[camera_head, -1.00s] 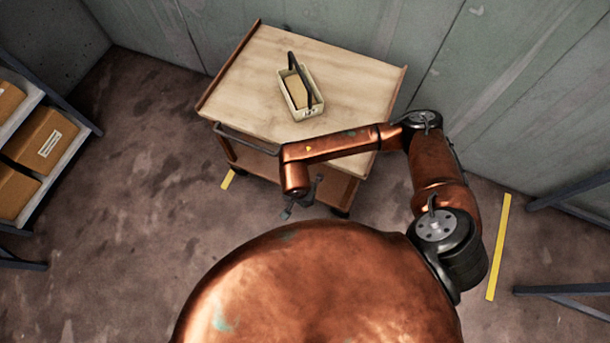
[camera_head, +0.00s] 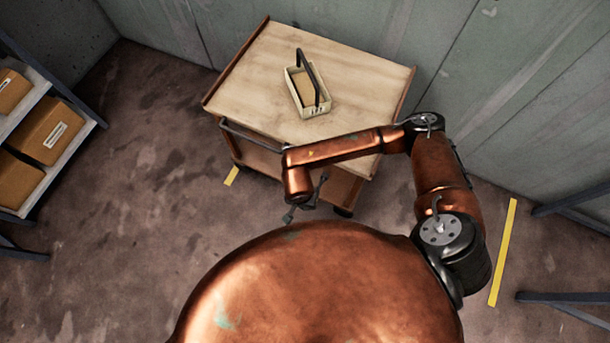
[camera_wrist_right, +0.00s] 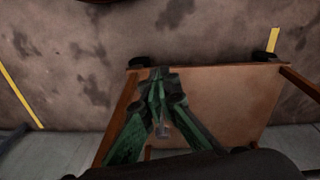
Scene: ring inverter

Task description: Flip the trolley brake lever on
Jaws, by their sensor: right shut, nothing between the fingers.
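The trolley (camera_head: 335,55) has a pale wooden top, brown raised sides and a dark front handle bar (camera_head: 250,138). In the head view my right arm reaches across its front. My right gripper (camera_head: 304,206) hangs low at the front, partly hidden by my own wrist. In the right wrist view the right gripper (camera_wrist_right: 157,78) has its green fingers together and empty, over the edge of the trolley's brown lower shelf (camera_wrist_right: 225,100). Dark casters (camera_wrist_right: 139,62) show at the shelf's corners. I cannot make out the brake lever clearly. My left gripper is out of view.
A cream caddy (camera_head: 309,92) with a dark handle stands on the trolley top. Shelving with cardboard boxes (camera_head: 45,130) is at the left. Dark metal frames (camera_head: 570,205) are at the right. Walls close off the back. Floor at left is clear.

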